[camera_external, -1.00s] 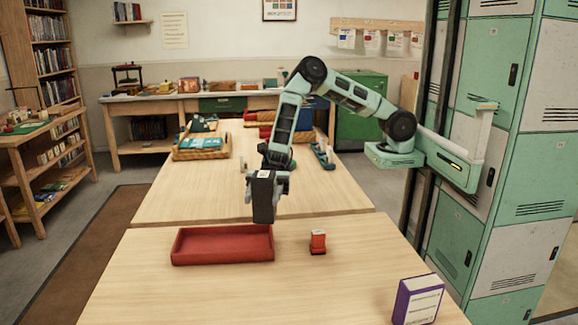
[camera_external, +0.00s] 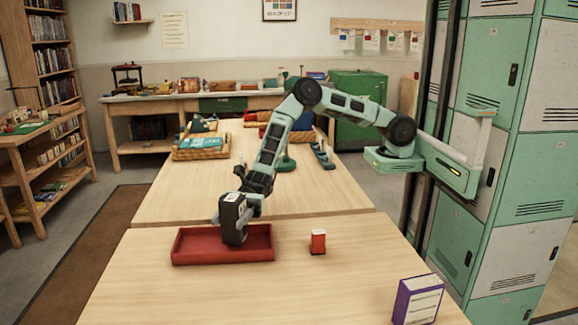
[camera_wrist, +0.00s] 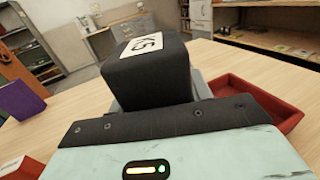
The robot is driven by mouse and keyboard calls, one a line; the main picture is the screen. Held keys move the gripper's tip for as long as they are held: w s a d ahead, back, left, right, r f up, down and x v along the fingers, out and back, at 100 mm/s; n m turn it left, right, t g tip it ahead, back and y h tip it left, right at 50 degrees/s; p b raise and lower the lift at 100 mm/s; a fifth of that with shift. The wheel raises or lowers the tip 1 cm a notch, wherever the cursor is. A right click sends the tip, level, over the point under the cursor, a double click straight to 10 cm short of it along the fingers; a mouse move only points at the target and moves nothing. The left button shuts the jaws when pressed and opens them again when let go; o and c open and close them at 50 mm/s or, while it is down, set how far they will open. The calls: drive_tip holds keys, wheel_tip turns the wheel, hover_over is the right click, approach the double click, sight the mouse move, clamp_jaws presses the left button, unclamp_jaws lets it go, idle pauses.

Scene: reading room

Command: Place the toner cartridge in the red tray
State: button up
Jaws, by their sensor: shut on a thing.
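The toner cartridge (camera_external: 233,219) is a black block with a white label. My gripper (camera_external: 243,203) is shut on it and holds it, slightly tilted, over the red tray (camera_external: 190,257). In the external view its lower end overlaps the tray's inside; I cannot tell whether it touches the tray floor. In the wrist view the cartridge (camera_wrist: 150,75) fills the space ahead of my gripper (camera_wrist: 155,108), and the fingertips are mostly hidden. The red tray (camera_wrist: 270,103) shows beyond it at the right.
A small red and white box (camera_external: 318,242) stands right of the tray. A purple box (camera_external: 417,300) stands at the table's front right. Baskets (camera_external: 203,150) and green items lie on the far table. The wood left of the tray is clear.

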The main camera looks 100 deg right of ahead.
drive_tip(key=shift+f, duration=0.7)
drive_tip(key=shift+f, duration=0.1)
drive_tip(key=o, duration=1.2)
drive_tip(key=v, duration=0.7)
drive_tip(key=shift+s+d, duration=0.15)
drive_tip(key=shift+d, duration=0.05)
